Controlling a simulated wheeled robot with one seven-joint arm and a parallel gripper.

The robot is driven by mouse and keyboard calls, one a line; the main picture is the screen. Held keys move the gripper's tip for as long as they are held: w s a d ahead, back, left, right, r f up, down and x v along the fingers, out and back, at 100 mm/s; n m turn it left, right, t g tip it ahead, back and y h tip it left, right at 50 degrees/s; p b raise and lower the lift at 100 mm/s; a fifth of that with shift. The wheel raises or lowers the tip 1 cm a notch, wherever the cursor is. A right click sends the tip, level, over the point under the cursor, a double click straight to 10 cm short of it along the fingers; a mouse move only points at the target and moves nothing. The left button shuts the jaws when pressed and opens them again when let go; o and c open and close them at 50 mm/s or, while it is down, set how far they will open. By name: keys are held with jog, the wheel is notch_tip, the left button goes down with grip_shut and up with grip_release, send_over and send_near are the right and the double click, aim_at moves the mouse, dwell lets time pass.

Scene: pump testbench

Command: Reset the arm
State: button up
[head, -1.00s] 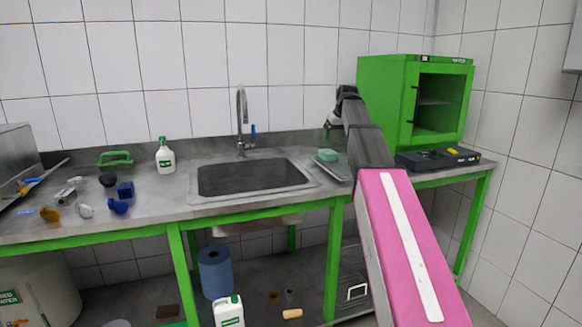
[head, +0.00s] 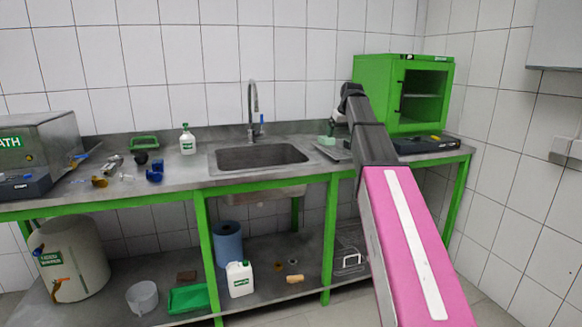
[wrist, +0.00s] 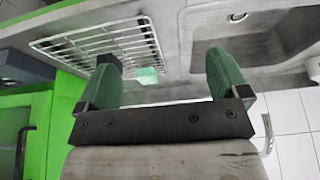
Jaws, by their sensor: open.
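My arm (head: 412,240) reaches forward over the right part of the bench, with its pink link closest to the head camera. My gripper (wrist: 161,66) is open, with its two green finger pads wide apart and nothing between them. In the wrist view it is above the bench beside the sink, over the wire rack (wrist: 100,45). A light green sponge (wrist: 147,76) lies beyond the fingers, apart from them. In the head view my gripper is small and partly hidden by the wrist.
The sink (head: 260,156) is left of the arm. A green cabinet (head: 380,78) and a flat black device (head: 425,144) stand close on its right. A white bottle (head: 187,140) and loose parts are farther left. The floor in front of the bench looks clear.

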jog(key=s+f+m+g, duration=0.1)
jog(key=s+f, duration=0.6)
jog(key=f, duration=0.6)
jog(key=s+a+f+m+g+h, duration=0.1)
jog(key=s+f, duration=0.7)
jog(key=f, duration=0.4)
jog(key=s+f+m+g, duration=0.1)
jog(key=s+f, duration=0.6)
jog(key=f, duration=0.6)
jog(key=s+f+g, duration=0.1)
jog(key=s+f, duration=0.8)
jog(key=s, duration=0.2)
jog(key=shift+s+m, duration=0.25)
jog(key=shift+m, duration=0.05)
